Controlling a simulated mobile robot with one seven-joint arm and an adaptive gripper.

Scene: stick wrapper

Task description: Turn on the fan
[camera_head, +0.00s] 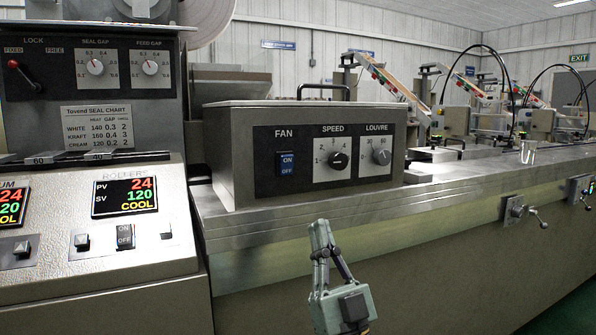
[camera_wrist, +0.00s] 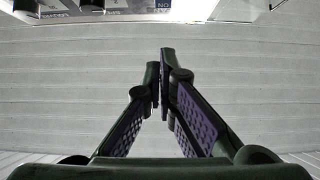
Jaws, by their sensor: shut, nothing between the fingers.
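The fan box (camera_head: 222,150) is a grey metal case with a dark front panel. Its blue FAN rocker switch (camera_head: 286,163) has ON above and OFF below, at the panel's left. Which side is pressed in is hard to tell. My gripper (camera_head: 321,228) is below and slightly right of the switch, in front of the machine's ledge and apart from the box. Its fingers are together and empty.
The SPEED knob (camera_head: 338,160) and LOUVRE knob (camera_head: 381,157) are right of the switch. A control console (camera_head: 150,248) with a roller display stands at the left. The metal ledge (camera_head: 420,193) runs under the box to the right. The space around my gripper is clear.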

